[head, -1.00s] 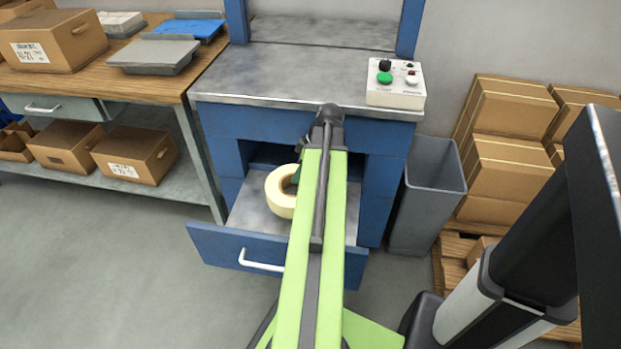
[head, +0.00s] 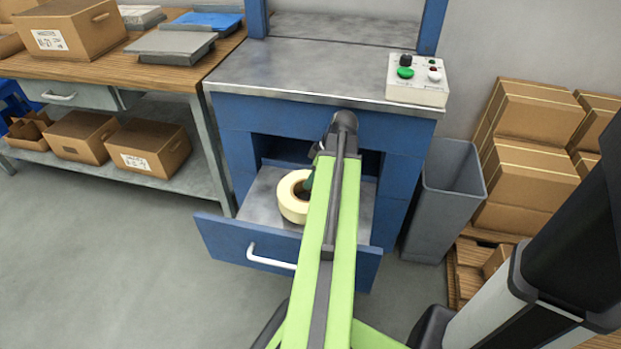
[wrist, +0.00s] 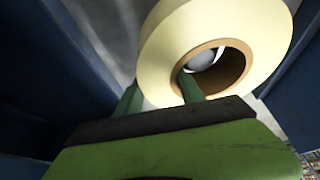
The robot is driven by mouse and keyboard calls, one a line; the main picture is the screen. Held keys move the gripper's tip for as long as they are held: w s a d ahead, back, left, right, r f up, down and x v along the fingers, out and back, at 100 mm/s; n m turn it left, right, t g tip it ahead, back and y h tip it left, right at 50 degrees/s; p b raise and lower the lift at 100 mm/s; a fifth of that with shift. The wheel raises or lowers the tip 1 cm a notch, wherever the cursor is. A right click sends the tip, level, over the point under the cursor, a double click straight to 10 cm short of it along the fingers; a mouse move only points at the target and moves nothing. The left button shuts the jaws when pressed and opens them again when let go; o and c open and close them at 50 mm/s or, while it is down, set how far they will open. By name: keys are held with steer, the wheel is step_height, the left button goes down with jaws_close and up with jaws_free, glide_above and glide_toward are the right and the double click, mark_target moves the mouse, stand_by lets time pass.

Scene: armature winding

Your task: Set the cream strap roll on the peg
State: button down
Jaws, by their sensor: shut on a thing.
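The cream strap roll (head: 290,203) is a thick ring with a brown core, over the open drawer (head: 225,242) of the blue cabinet. My gripper (wrist: 160,92) is shut on the roll's wall in the wrist view, with one green finger inside the core hole and the other outside the rim. The roll (wrist: 165,55) is tilted in that view. In the head view my arm partly covers the gripper and the roll's right side. A grey-white rounded thing shows through the hole; I cannot tell what it is. I cannot make out a peg.
A control box (head: 417,80) with a green button sits on the cabinet's metal top (head: 300,75). A grey bin (head: 445,195) and stacked cartons (head: 525,155) stand to the right. A wooden bench (head: 110,68) with boxes is at left. The floor (head: 110,245) at left is clear.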

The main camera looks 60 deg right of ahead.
steer(key=shift+f+b, duration=0.35)
steer(key=shift+f, duration=0.15)
steer(key=shift+r, duration=0.1)
steer(key=c, duration=0.7)
jaws_free()
steer(key=shift+r+p, duration=0.4)
steer(key=shift+p, duration=0.05)
steer(key=p+v, duration=0.7)
steer(key=shift+w+r, duration=0.15)
steer(key=shift+r, duration=0.05)
steer(key=shift+s+r, duration=0.3)
steer(key=shift+f, duration=0.1)
